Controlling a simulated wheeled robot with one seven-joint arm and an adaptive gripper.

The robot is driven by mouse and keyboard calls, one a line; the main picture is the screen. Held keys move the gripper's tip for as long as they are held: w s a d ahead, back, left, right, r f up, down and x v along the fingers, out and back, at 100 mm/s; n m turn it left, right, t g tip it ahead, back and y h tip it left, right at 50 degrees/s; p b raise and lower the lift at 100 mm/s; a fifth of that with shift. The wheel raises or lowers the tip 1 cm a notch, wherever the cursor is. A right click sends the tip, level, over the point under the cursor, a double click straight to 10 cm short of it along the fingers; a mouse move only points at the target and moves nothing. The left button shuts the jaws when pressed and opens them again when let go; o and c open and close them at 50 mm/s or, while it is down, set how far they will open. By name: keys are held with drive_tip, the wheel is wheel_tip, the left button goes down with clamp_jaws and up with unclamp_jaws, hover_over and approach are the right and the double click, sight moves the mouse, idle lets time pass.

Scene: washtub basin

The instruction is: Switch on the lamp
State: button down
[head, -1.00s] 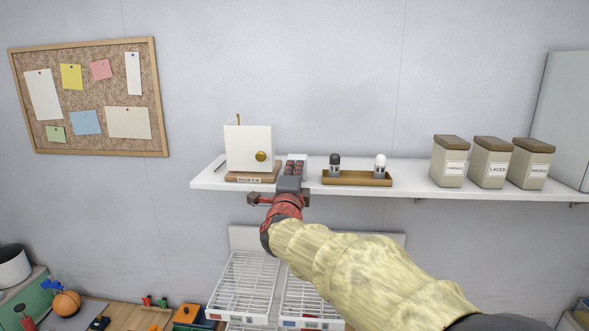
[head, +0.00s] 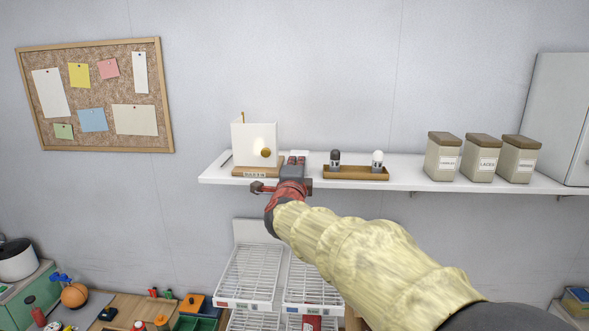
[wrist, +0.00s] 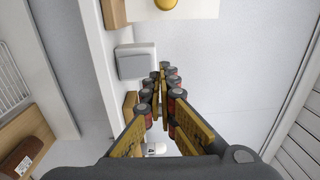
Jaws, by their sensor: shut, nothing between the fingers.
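A white box-shaped lamp (head: 245,140) with a round brass knob (head: 266,153) stands on a wooden base (head: 256,173) at the left of the shelf. A paler, brighter patch shows on its front near the knob. The knob also shows at the top edge of the wrist view (wrist: 167,4). A small grey-white square block (wrist: 136,61) sits on the shelf beside the lamp. My gripper (head: 294,161) is shut and empty just right of the lamp, apart from the knob. In the wrist view its fingertips (wrist: 164,73) are close to the block; I cannot tell whether they touch it.
The white shelf (head: 405,176) carries a wooden tray (head: 355,175) with two small shakers, right of my gripper. Several lidded canisters (head: 481,163) and a grey cabinet (head: 560,115) stand farther right. White wire baskets (head: 250,273) are below. The wall above the shelf is clear.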

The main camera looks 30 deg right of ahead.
drive_tip(key=r+b+v, duration=0.1)
drive_tip(key=r+v, duration=0.1)
drive_tip(key=v, duration=0.7)
drive_tip(key=shift+f, duration=0.1)
drive_tip(key=shift+s, duration=0.1)
